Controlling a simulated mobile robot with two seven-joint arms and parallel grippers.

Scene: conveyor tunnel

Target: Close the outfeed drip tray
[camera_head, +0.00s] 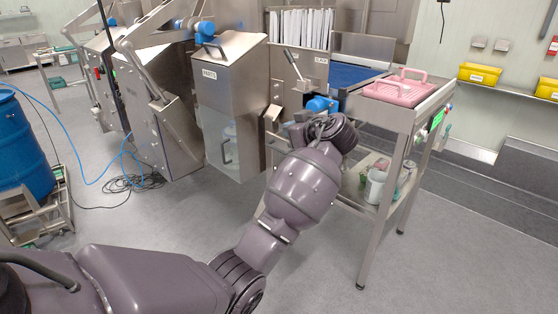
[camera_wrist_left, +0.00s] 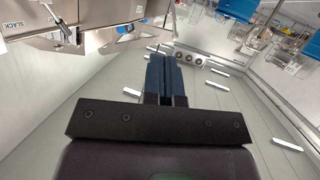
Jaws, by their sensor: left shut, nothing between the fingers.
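My left arm reaches in from the lower left to the outfeed end of the machine in the head view. Its wrist hides the left gripper there. In the left wrist view the left gripper (camera_wrist_left: 164,72) has its two dark fingers together, with nothing between them. A steel housing with a lever and a label (camera_wrist_left: 75,20) is at the upper left of that view, apart from the fingers. I cannot make out the outfeed drip tray for certain; the area below the blue outfeed belt (camera_head: 352,75) is partly hidden by my wrist. My right gripper is in neither view.
A steel cart (camera_head: 408,115) with a pink tray (camera_head: 400,88) on top stands close right of my wrist. A steel cabinet labelled PARTS (camera_head: 228,85) is at left. A blue barrel (camera_head: 20,150), hoses and cables are farther left. The floor between is open.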

